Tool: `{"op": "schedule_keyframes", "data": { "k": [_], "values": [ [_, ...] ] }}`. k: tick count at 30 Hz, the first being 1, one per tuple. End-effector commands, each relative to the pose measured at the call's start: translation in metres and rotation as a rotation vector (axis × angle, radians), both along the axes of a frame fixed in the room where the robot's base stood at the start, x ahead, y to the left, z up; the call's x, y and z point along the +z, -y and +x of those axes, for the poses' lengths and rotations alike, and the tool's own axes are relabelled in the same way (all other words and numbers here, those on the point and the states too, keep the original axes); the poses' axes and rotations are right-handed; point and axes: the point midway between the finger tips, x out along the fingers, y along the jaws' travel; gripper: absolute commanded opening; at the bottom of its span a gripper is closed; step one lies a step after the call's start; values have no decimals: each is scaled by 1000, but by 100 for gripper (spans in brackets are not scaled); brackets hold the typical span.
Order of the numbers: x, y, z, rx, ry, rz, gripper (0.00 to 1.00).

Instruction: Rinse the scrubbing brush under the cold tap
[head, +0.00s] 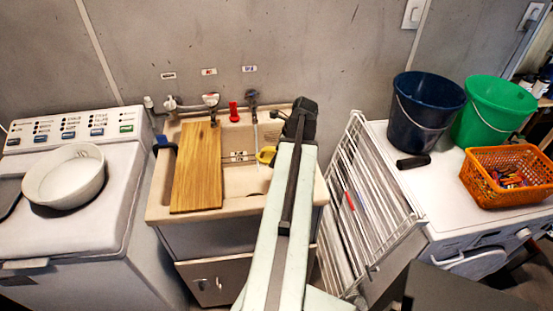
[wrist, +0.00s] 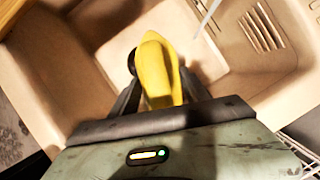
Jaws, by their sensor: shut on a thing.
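My gripper (wrist: 158,88) is shut on the yellow scrubbing brush (wrist: 155,60), which points into the basin in the wrist view. In the head view a bit of the yellow brush (head: 265,155) shows left of my arm, over the right part of the beige sink (head: 240,182). Its bristles are not clearly seen. A tap (head: 252,97) on the wall has a thin pale stream (head: 255,130) below it, left of the brush. A pale streak (wrist: 208,20) also shows beside the brush in the wrist view. The brush looks apart from it. Another tap (head: 211,100) is further left.
A wooden board (head: 197,165) covers the sink's left part. A red object (head: 234,112) stands on the back rim. A white drying rack (head: 365,210) stands right of the sink, and a washer with a white bowl (head: 64,176) is on the left.

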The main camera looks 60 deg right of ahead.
Motion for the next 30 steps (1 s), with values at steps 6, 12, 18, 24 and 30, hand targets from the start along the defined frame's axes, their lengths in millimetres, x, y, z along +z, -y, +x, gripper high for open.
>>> {"op": "schedule_keyframes", "data": {
  "k": [6, 12, 18, 24, 30],
  "values": [
    [-6, 22, 17, 0, 0, -1, 22],
    [-11, 39, 32, 1, 0, 0, 22],
    [-15, 57, 46, 0, 0, 0, 22],
    [-20, 74, 61, 1, 0, 0, 22],
    [-24, 89, 74, 1, 0, 1, 22]
  ]
}}
